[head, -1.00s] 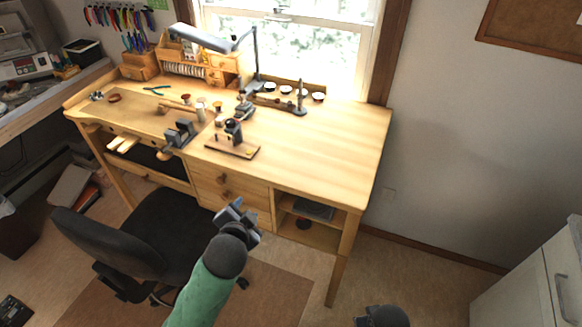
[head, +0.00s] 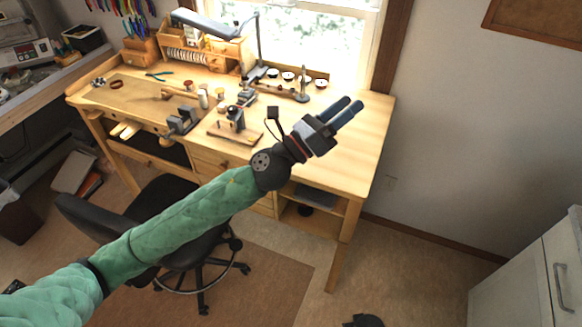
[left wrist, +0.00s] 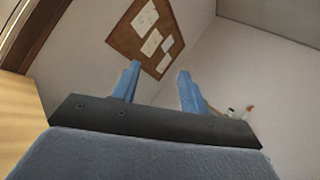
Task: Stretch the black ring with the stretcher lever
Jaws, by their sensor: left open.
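My left gripper (head: 351,105) is raised above the right part of the workbench, open and empty, pointing up and right. A small dark tool on a wooden base (head: 233,124) stands at the middle front of the bench, left of the gripper. It may be the ring stretcher, but I cannot tell for sure. I cannot make out a black ring or the lever. A dark part at the bottom edge (head: 364,321) seems to be my right gripper; its fingers are unclear.
The workbench (head: 345,145) is bare on its right side. A dark vise (head: 182,121), a metal stand (head: 302,84) and a lamp (head: 205,25) are on it. A black chair (head: 95,225) stands in front. A white cabinet (head: 525,270) is at right.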

